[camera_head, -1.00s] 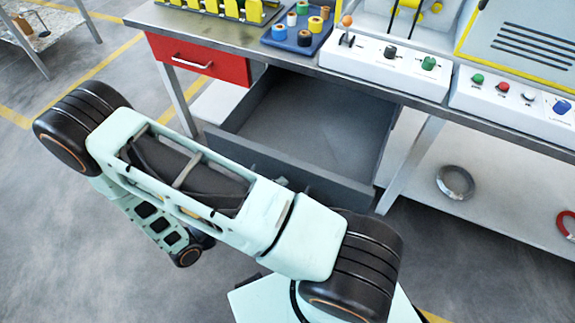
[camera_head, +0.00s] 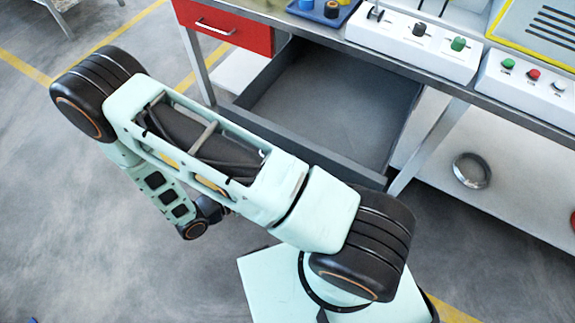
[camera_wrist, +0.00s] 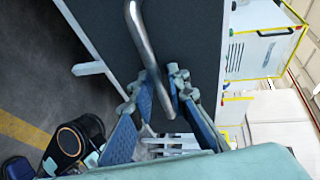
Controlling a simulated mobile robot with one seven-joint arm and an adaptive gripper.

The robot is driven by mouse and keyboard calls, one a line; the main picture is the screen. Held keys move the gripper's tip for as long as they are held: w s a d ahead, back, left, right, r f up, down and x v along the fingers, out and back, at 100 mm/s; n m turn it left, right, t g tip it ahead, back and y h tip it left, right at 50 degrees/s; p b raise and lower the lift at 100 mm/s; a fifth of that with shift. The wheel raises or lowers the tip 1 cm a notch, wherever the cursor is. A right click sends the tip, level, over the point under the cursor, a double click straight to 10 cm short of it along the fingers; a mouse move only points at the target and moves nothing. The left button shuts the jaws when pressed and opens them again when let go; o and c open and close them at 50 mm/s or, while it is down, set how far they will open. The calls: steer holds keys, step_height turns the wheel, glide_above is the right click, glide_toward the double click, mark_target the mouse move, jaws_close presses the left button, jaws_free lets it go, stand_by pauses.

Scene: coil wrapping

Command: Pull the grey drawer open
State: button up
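The grey drawer (camera_head: 335,105) stands well out from under the workbench, with its empty inside showing in the head view. Its front panel is partly hidden behind my arm. In the wrist view the dark drawer front (camera_wrist: 190,35) fills the upper middle. Its silver bar handle (camera_wrist: 146,45) runs down between the blue fingers of my gripper (camera_wrist: 162,88). The fingers close in on the handle's lower part from both sides. My gripper is hidden in the head view.
A red drawer (camera_head: 228,27) is shut, left of the grey one. White control boxes (camera_head: 412,38) stand on the workbench above. A metal ring (camera_head: 471,170) lies on the lower shelf at right. The floor at left is clear.

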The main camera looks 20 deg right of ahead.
steer(key=shift+a, duration=0.1)
steer(key=v, duration=1.2)
steer(key=shift+w, duration=0.1)
